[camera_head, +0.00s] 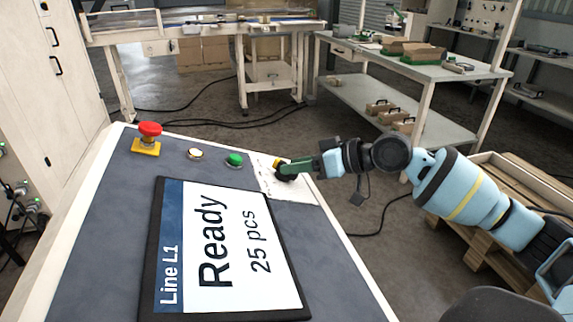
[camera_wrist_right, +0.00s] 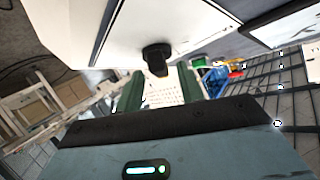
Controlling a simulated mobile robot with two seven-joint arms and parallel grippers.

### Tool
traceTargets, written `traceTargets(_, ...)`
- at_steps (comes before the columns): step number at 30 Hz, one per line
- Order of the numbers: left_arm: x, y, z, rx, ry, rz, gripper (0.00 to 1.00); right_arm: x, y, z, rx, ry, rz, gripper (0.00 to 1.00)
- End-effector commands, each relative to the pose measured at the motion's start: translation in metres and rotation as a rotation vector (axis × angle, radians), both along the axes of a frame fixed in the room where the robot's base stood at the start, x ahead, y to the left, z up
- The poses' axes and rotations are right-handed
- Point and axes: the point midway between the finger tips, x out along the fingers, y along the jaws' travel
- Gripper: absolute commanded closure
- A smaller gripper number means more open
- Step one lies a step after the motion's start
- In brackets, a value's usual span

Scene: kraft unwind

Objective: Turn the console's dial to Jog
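The console (camera_head: 110,222) has a white dial plate (camera_head: 297,191) at its far right corner. The black dial (camera_head: 285,177) stands on this plate, partly hidden by my right gripper in the head view. In the wrist view the dial (camera_wrist_right: 157,57) shows as a dark knob just ahead of the gap between the green fingers. My right gripper (camera_wrist_right: 160,85) is open, its fingers apart and nothing visibly gripped. In the head view the right gripper (camera_head: 294,167) reaches the dial from the right. The dial's setting and plate lettering cannot be read. My left gripper is out of view.
A red emergency button (camera_head: 150,129), a white button (camera_head: 195,153) and a green button (camera_head: 234,159) stand left of the dial. The screen (camera_head: 231,249) reads "Line L1 Ready 25 pcs". A workbench (camera_head: 400,68) and a wooden pallet (camera_head: 505,178) are beyond the console.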

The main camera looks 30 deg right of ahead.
Motion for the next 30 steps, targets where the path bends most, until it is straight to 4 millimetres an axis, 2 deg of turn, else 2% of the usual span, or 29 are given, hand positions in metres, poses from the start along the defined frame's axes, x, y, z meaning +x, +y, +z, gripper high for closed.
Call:
traceTargets(6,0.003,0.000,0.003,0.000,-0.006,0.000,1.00,0.017,0.014,-0.008,0.002,-0.001,-0.001,0.62)
traceTargets(17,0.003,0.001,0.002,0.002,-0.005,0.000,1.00,0.021,0.017,-0.011,0.000,0.000,-0.001,0.62)
traceTargets(24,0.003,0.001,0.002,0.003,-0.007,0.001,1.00,0.021,0.017,-0.011,0.000,0.000,-0.001,0.90)
traceTargets(30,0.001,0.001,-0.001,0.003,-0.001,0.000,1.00,0.021,0.017,-0.012,-0.001,-0.004,0.010,0.90)
